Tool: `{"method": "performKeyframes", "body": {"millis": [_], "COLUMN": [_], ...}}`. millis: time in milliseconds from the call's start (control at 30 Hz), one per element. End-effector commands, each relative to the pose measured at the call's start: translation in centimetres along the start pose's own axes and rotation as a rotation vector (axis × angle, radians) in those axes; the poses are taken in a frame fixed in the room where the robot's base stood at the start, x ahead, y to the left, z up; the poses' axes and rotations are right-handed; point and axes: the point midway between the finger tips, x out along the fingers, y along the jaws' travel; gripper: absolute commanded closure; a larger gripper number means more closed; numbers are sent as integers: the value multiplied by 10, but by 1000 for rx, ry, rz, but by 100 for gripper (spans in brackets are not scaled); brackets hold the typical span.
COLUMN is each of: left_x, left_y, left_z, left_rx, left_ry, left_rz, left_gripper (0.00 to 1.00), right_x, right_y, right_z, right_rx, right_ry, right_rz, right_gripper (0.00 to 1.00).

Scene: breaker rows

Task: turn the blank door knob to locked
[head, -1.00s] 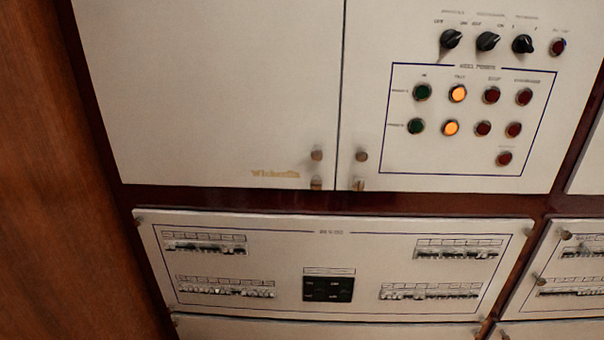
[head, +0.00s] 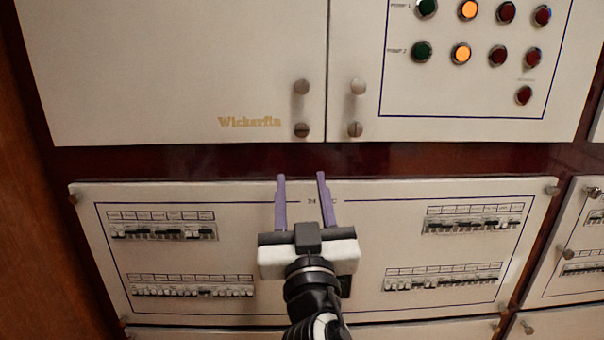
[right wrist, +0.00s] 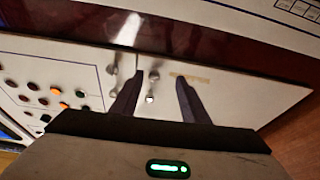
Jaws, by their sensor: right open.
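The blank door (head: 170,70) is the plain white cabinet door at upper left in the head view, marked "Wickerfin". Near its lower right corner are an upper round knob (head: 301,87) and a lower slotted knob (head: 302,130). The slot's exact angle is too small to tell. My right gripper (head: 300,178) is open and empty, with purple fingers pointing up below these knobs, apart from them in the picture. In the right wrist view, which is upside down, the lower knob (right wrist: 153,75) shows between the fingers (right wrist: 155,85). My left gripper is not in view.
The neighbouring door (head: 450,128) has its own two knobs close by on the right, plus a panel of lit and dark buttons. A dark red strip (head: 420,158) separates the doors from the breaker panel (head: 330,260) below. A wooden wall (head: 20,240) stands at left.

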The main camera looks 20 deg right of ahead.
Motion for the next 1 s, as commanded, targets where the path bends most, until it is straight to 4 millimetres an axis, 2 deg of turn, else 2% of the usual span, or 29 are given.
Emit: {"method": "performKeyframes", "body": {"millis": [100,200,600,700,1000], "left_x": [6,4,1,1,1], "left_y": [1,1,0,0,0], "left_z": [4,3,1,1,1], "left_rx": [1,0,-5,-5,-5], "left_ry": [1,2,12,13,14], "left_rz": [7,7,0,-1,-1], "left_gripper": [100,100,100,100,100], "right_x": [2,11,81,93,104], "right_y": [4,5,9,8,9], "right_z": [-20,-28,-34,-34,-33], "right_rx": [25,29,25,26,28], "right_ry": [74,89,85,83,81], "right_rz": [33,40,40,38,37], "right_gripper": [59,59,59,59,59]}}
